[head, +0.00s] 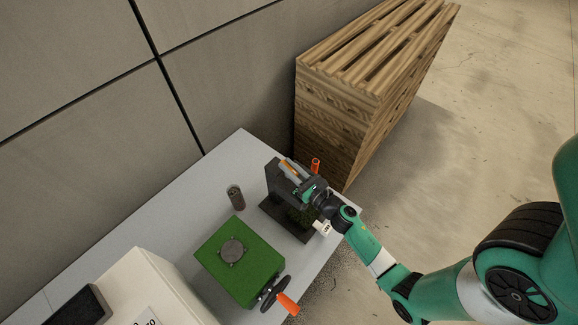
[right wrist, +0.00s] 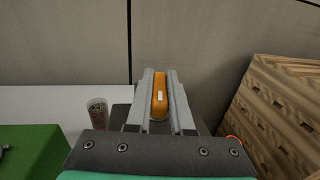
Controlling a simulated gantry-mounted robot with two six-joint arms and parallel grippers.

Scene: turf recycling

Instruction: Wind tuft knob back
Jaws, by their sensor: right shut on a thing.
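My right gripper (head: 292,171) reaches in from the right in the head view, over the top of a dark upright tester stand (head: 273,178) on the bench. In the right wrist view its two grey fingers are closed on an orange knob (right wrist: 160,92) with a small white mark on its top. The knob also shows as a bit of orange at the fingertips in the head view (head: 289,165). The knob's lower part and the stand's front are partly hidden by the gripper. My left gripper is not in view.
A second orange handle (head: 315,164) stands just beside the gripper. A green box (head: 215,262) with a round grey disc and an orange-handled crank (head: 287,303) is nearer. A small dark cup (head: 236,197) stands left of the stand. Stacked pallets (head: 335,110) rise behind the bench.

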